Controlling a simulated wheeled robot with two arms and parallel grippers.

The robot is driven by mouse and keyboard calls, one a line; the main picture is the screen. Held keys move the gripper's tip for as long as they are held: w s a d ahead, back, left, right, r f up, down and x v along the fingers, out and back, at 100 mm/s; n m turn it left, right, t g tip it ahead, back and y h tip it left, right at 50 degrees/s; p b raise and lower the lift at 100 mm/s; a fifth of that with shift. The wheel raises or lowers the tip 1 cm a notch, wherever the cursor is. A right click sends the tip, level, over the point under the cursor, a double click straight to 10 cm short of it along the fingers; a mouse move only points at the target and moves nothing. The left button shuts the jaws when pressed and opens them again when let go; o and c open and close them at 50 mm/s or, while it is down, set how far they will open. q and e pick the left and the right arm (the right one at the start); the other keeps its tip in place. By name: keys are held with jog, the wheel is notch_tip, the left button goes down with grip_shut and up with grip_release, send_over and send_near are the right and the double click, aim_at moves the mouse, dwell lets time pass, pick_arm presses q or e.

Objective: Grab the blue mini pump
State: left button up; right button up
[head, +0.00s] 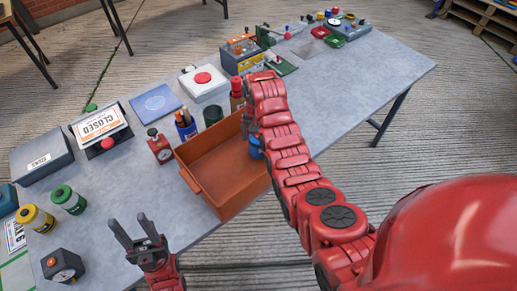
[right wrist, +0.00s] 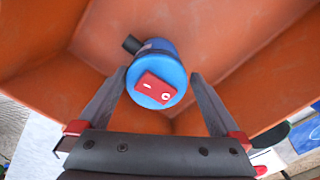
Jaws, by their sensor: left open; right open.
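The blue mini pump (head: 257,153) stands inside the orange tray (head: 203,200) near its right end in the head view, partly hidden by my right arm. In the right wrist view the pump (right wrist: 152,62) shows its round blue end with a red switch and a dark nozzle at upper left. My right gripper (right wrist: 158,76) is open, its fingertips on either side of the pump in the picture. I cannot tell whether they touch it. In the head view its fingers are mostly hidden. My left gripper (head: 129,219) is open and empty, left of the tray near the table's front edge.
The tray walls rise close around the pump. A red bottle (head: 237,94), a dark green can (head: 213,115), a pen cup (head: 186,126) and a red gauge box (head: 160,147) stand behind the tray.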

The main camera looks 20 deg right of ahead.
jog(key=f, duration=0.1)
jog(key=f+p, duration=0.2)
jog(key=shift+s+d+f, duration=0.1)
jog(key=shift+s+d, duration=0.05)
jog(key=shift+s, duration=0.1)
jog(key=shift+w+f, duration=0.1)
jog(key=shift+f, duration=0.7)
grip_shut()
